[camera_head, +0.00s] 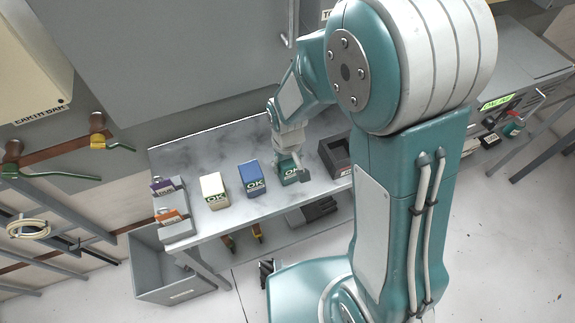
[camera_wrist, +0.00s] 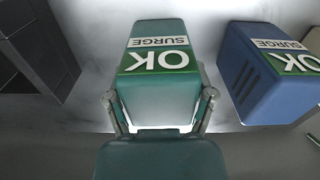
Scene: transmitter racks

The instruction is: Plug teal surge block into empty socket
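The teal surge block (camera_head: 290,171), marked OK, is at the bench's front, right of the blue block. A grey holder (camera_head: 178,230) at the bench's left end carries purple and orange units. I cannot make out an empty socket.
A blue block (camera_head: 251,179) and a cream block (camera_head: 214,191) stand to the left. The blue block also shows in the wrist view (camera_wrist: 262,85). A dark open box (camera_head: 334,153) is close on the right. A grey bin (camera_head: 160,268) stands on the floor.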

